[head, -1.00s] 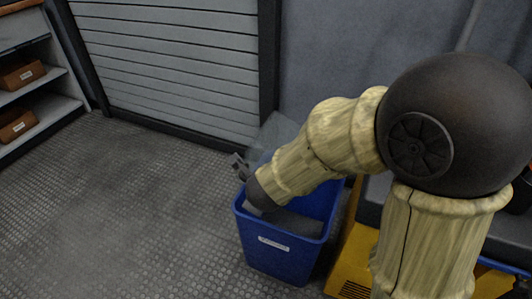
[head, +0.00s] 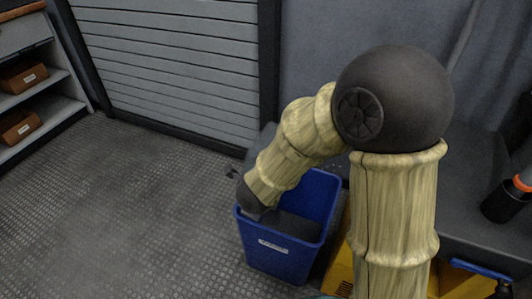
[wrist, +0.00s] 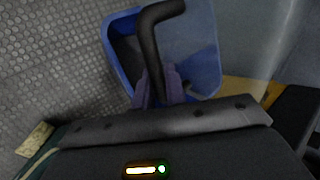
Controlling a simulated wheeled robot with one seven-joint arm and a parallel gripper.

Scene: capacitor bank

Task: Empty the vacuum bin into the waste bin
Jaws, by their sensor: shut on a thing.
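The blue waste bin (head: 277,260) stands open on the floor, with a pale label on its front. My arm reaches over its rim, and the arm's dark end hides most of what is held there. In the wrist view, the waste bin (wrist: 120,55) is at the top. My gripper (wrist: 158,84) is shut on a dark bent handle, which appears to belong to the vacuum bin. The vacuum bin (wrist: 245,35) looks clear and smoky, beside and over the waste bin. Its contents and exact tilt cannot be told.
A dark bench (head: 470,215) with a yellow front is at the right. Shelves with brown boxes (head: 22,76) are at the far left. The grey patterned floor left of the bin is clear.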

